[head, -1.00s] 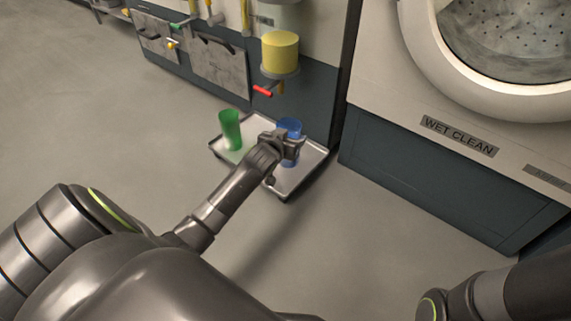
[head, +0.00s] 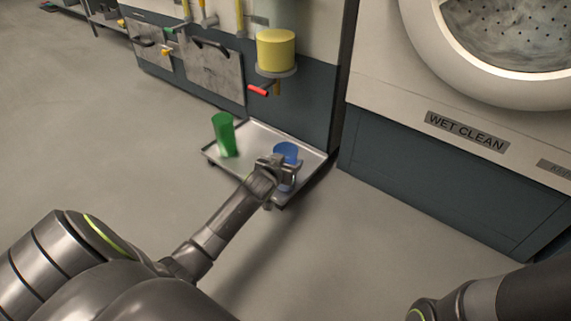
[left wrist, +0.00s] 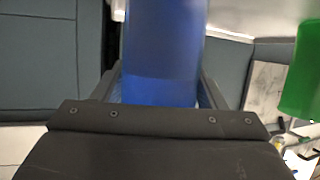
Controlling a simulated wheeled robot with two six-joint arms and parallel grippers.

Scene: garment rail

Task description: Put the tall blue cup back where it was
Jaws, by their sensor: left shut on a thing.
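The tall blue cup (head: 286,152) is at the right part of the metal tray (head: 262,132) in the head view, partly hidden by my left gripper (head: 287,170). My left gripper is shut on the cup. In the left wrist view the blue cup (left wrist: 163,50) fills the middle, between the fingers. Whether its base touches the tray cannot be told. My right arm (head: 480,300) shows at the lower right of the head view, with its gripper's fingers out of the picture.
A green cup (head: 224,134) stands on the tray's left part; it also shows at the right of the left wrist view (left wrist: 300,75). A yellow cylinder (head: 276,50) and a red-handled valve (head: 258,88) are above the tray. A machine marked WET CLEAN (head: 440,180) stands at right.

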